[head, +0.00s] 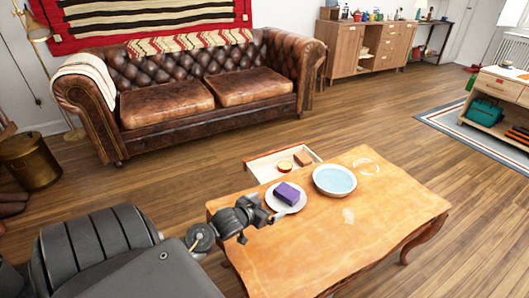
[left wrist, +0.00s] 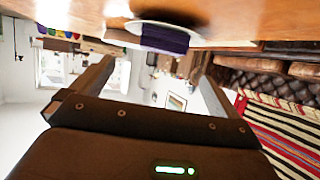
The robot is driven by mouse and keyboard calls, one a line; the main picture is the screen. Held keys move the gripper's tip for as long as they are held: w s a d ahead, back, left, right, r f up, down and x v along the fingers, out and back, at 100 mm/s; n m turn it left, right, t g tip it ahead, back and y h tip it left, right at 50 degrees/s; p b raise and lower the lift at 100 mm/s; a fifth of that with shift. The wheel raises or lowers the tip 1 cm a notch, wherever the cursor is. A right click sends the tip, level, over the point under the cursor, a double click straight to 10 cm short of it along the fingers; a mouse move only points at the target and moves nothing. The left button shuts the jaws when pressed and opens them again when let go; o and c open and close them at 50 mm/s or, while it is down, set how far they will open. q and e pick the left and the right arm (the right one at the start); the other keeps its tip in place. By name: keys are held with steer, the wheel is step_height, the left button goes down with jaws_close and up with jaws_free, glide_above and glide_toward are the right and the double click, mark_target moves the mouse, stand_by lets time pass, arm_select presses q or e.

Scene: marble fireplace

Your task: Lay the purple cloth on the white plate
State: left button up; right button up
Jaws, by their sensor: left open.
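The purple cloth (head: 287,192) is a small folded block lying on the white plate (head: 299,207) near the table's left edge. In the left wrist view, which is upside down, the purple cloth (left wrist: 165,39) sits against the plate (left wrist: 136,27) at the top. My left gripper (head: 277,212) is open at the near side of the plate, its fingertips close to the rim. In the left wrist view the open fingers (left wrist: 153,62) have nothing between them, and the cloth is beyond their tips. My right gripper is not in view.
The wooden table (head: 345,237) has a blue-white bowl (head: 335,180) right of the plate and a clear glass dish (head: 366,166) behind it. An open tray or drawer (head: 263,167) with small items is beyond the plate. The table's front is mostly bare.

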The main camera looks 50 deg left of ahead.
arm_select(q)
steer(key=s+d+f+g, duration=0.1)
steer(key=s+d, duration=0.2)
steer(key=d, duration=0.1)
steer(key=s+d+f+m+g, duration=0.1)
steer(key=s+d+f+g, duration=0.1)
steer(key=s+d, duration=0.2)
steer(key=s+d+f+m+g, duration=0.1)
steer(key=s+d, duration=0.3)
steer(key=shift+s+d+f+h, duration=0.15)
steer(key=shift+d+f+h, duration=0.1)
steer(key=shift+h, duration=0.15)
steer(key=s+d+g, duration=0.1)
steer(key=s+d, duration=0.1)
steer(key=s, duration=0.1)
steer(key=s+d+m+g, duration=0.1)
steer(key=s+d, duration=0.2)
steer(key=s+d+g+h, duration=0.1)
steer(key=s+d+g, duration=0.1)
steer(key=s, duration=0.2)
steer(key=shift+s+d+r, duration=0.1)
steer(key=shift+d+r, duration=0.2)
steer(key=shift+d, duration=0.1)
